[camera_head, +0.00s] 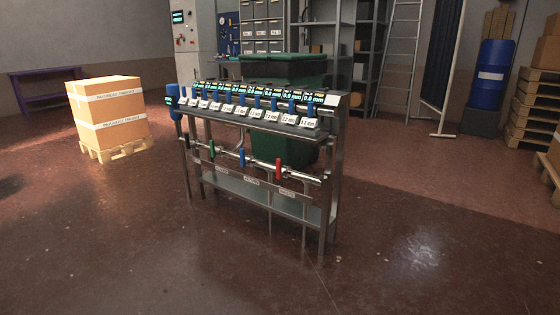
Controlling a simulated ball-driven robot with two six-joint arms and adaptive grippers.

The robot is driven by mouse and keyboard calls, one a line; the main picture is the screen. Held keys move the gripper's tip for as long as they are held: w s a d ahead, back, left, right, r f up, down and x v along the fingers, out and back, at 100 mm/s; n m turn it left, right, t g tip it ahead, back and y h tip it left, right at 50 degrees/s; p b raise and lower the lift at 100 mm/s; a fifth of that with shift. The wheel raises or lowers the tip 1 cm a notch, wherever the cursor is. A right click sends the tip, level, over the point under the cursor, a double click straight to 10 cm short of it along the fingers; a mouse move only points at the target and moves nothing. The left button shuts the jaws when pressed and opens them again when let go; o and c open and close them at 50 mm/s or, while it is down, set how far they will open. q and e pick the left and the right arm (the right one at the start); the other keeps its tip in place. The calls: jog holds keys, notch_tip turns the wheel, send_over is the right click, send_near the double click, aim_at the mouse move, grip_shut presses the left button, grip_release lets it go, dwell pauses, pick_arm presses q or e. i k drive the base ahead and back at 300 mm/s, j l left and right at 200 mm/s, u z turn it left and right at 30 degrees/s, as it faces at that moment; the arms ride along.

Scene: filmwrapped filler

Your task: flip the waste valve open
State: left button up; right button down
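A metal rack (262,200) stands in the middle of the camera_head view, with a horizontal pipe (300,175) below its upper shelf. Coloured valve handles sit along this pipe: a green handle (212,149), a blue handle (241,158) and a red handle (278,169). These handles look upright, crosswise to the pipe. Small white labels (287,193) sit below the pipe; their text is too small to read surely, so I cannot tell which valve is the waste valve. Neither of my grippers is in view.
Several digital displays (313,98) and number cards line the rack's top. A green bin (285,70) stands close behind it. An orange carton (108,105) on a pallet stands left. A ladder (402,45) and blue barrel (491,72) are behind right. The front floor is clear.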

aim_at(279, 174)
jog(key=i, duration=0.95)
jog(key=i+j, duration=0.2)
jog(key=j, duration=0.2)
jog(key=i+j, duration=0.25)
jog(key=j, duration=0.2)
jog(key=i+j, duration=0.2)
jog(key=j, duration=0.2)
jog(key=i+j, duration=0.25)
jog(key=j, duration=0.2)
jog(key=i+j, duration=0.1)
jog(key=j, duration=1.2)
jog(key=i+j, duration=0.15)
jog(key=j, duration=0.45)
